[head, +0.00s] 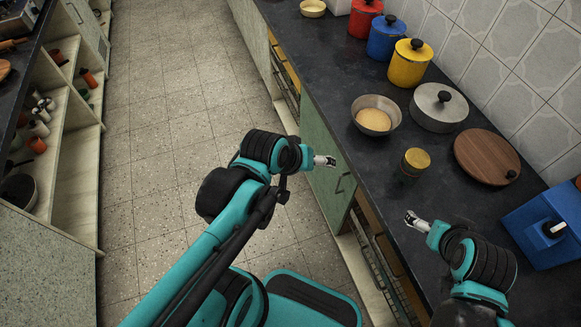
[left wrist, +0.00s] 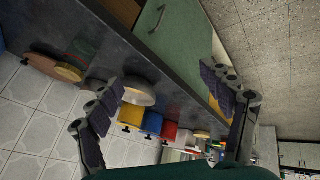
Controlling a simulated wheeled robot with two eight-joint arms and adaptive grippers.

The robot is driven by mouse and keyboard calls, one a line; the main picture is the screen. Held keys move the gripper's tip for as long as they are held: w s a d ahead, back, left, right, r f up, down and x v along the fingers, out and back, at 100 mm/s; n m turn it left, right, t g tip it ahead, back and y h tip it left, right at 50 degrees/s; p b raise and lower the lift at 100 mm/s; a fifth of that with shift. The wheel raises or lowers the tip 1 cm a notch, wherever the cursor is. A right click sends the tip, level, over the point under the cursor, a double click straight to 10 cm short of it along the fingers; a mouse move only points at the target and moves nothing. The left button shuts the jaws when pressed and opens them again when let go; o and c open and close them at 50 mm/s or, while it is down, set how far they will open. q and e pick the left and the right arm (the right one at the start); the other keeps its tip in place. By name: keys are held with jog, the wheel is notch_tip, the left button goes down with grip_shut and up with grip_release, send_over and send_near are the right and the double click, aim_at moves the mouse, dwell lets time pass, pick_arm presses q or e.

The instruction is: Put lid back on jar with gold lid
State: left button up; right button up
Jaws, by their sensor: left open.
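A small jar with a gold top (head: 416,160) stands upright on the dark counter, in front of the pot and the wooden disc. Its gold round top faces up; I cannot tell whether this is a seated lid. It also shows as a gold disc in the left wrist view (left wrist: 68,72). My left gripper (head: 325,161) is open and empty, left of the jar, beyond the counter's front edge. Its two spread fingers show in the left wrist view (left wrist: 160,84). My right gripper (head: 414,220) is apart from the jar, on its near side; its jaw state is unclear.
A metal bowl (head: 375,115) with tan contents, a steel pot (head: 438,107) and a wooden disc (head: 486,157) stand around the jar. Yellow (head: 409,64), blue (head: 385,38) and red (head: 364,17) canisters line the wall. A blue box (head: 546,228) is at right.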

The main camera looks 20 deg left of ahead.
pick_arm(q)
jog(key=s+a+m, duration=0.1)
jog(key=s+a+m+y, duration=0.1)
jog(key=s+a+m, duration=0.1)
jog(key=m, duration=0.1)
jog(key=shift+s+a+r+t+y, duration=0.25)
jog(key=shift+a+t+y, duration=0.05)
jog(key=shift+y, duration=0.1)
dwell(1.0)
